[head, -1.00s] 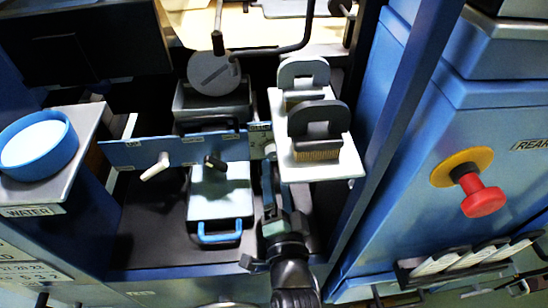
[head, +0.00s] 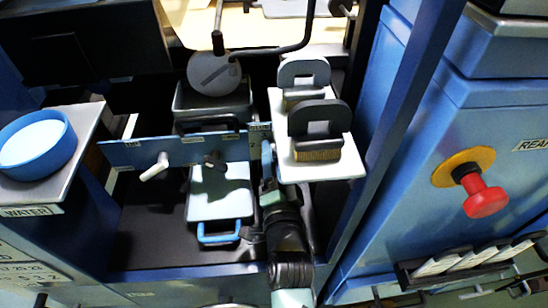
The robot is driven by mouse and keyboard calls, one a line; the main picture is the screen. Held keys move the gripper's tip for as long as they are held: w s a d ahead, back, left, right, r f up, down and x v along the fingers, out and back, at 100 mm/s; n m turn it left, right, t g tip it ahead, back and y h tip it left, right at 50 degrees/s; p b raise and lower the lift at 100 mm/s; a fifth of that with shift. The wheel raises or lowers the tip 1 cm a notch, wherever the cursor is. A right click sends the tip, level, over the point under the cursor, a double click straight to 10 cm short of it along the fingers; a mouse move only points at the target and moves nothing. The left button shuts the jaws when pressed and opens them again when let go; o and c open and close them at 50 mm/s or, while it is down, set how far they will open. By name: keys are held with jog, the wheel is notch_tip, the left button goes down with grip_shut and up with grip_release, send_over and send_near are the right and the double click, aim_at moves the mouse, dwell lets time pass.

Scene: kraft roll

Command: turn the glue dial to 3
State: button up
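My gripper (head: 267,158) is at the right end of a blue panel (head: 134,153), just left of a white shelf. It is seen from behind and above, and I cannot tell its finger gap. A small pale label plate (head: 259,127) shows at that panel end, partly covered by my gripper; its print is too small to read. No dial is clearly visible there, so the glue dial may be hidden behind my gripper. The panel also bears a white lever (head: 156,167) on the left and a black lever (head: 214,161) in the middle.
The white shelf (head: 345,169) with two handled brushes (head: 317,119) stands close on the right. A pale tray with a blue handle (head: 220,205) lies left of my arm. A grey disc (head: 214,75) is behind the panel. A red button (head: 485,198) is far right.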

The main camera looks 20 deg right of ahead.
grip_shut()
jog(key=shift+f+n, duration=0.1)
jog(key=shift+n, duration=0.3)
jog(key=n+b, duration=0.4)
jog(key=n, duration=0.9)
jog(key=n+b, duration=0.1)
jog(key=n, duration=0.5)
dwell(0.5)
